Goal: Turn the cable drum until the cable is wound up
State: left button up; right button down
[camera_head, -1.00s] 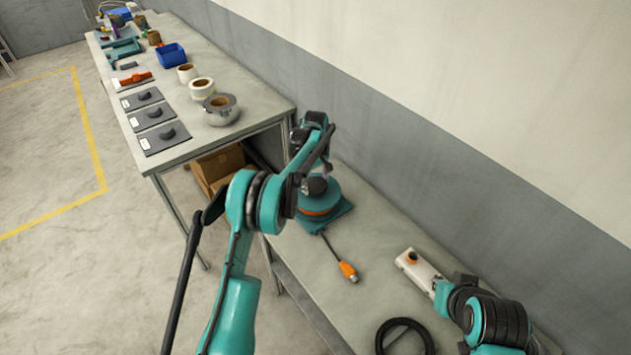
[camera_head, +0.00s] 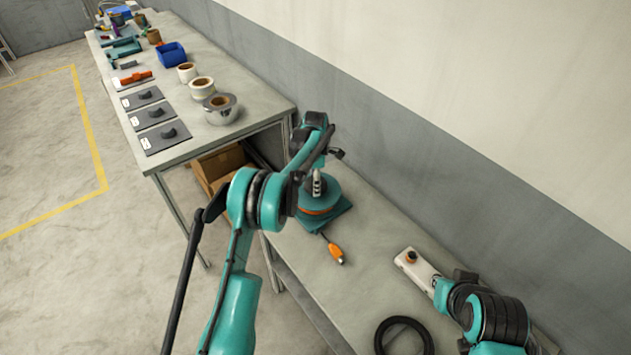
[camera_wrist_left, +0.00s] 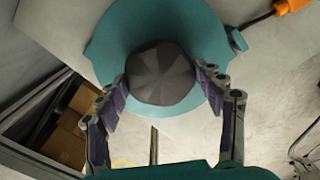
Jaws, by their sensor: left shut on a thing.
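The cable drum (camera_head: 322,210) is a teal round reel with an orange band on a teal base, on the near bench. A short dark cable runs from it to an orange plug (camera_head: 336,255) lying close by on the bench top. In the left wrist view, the drum's teal disc (camera_wrist_left: 105,45) carries a dark faceted knob (camera_wrist_left: 160,75). My left gripper (camera_wrist_left: 163,83) is shut on this knob, one finger on each side. In the head view, my left arm partly covers the drum. My right arm shows at the lower right; its fingers cannot be seen.
A white box with an orange button (camera_head: 412,262) lies near my right arm. A black ring (camera_head: 403,338) lies at the bench's front. The far bench (camera_head: 240,95) holds tape rolls, a blue bin (camera_head: 171,54) and dark plates. Bare bench surrounds the plug.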

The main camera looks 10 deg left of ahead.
pick_arm(q)
jog(key=shift+n, duration=1.6)
jog(key=o, duration=1.7)
notch_tip(320, 180, up, 12)
